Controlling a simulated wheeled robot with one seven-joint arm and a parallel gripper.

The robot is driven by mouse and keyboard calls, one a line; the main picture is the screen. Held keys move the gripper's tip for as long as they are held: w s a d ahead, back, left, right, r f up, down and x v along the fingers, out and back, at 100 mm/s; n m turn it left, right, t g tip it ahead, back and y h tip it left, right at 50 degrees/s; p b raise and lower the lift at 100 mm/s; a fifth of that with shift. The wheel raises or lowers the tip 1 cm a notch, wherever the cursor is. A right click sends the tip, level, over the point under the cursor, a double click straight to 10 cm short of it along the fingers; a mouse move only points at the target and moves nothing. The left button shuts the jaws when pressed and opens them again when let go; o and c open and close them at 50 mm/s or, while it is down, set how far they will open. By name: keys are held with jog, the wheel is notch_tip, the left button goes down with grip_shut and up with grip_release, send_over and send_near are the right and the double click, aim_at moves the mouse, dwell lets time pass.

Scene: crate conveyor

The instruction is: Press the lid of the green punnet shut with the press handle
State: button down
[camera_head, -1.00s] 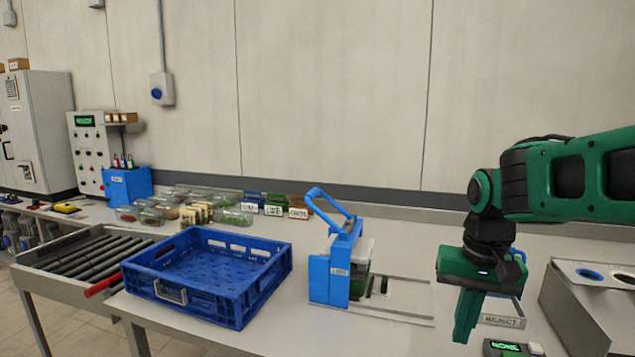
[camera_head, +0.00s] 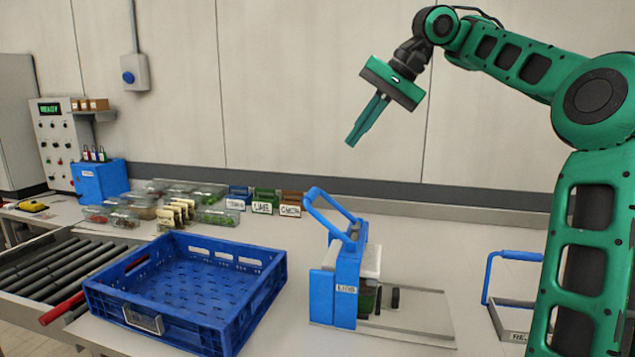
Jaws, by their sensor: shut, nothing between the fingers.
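The blue lid press (camera_head: 345,287) stands on the table, and its looped blue press handle (camera_head: 322,212) is raised and tilted to the upper left. A punnet with green contents (camera_head: 369,299) sits in the press under a pale plate (camera_head: 371,262), mostly hidden by the blue body. I cannot tell how its lid sits. My gripper (camera_head: 352,143) is high above and behind the press in the picture, pointing down to the left. Its fingers are together and empty, well apart from the handle.
An empty blue crate (camera_head: 205,324) stands left of the press, beside the roller conveyor (camera_head: 50,272). Several clear punnets (camera_head: 180,205) and label holders (camera_head: 262,202) stand at the back. A tray with a blue handle (camera_head: 512,254) is at right, partly behind my arm.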

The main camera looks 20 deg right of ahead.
dwell(0.4)
send_near(314, 192)
jog(key=shift+x, duration=3.3)
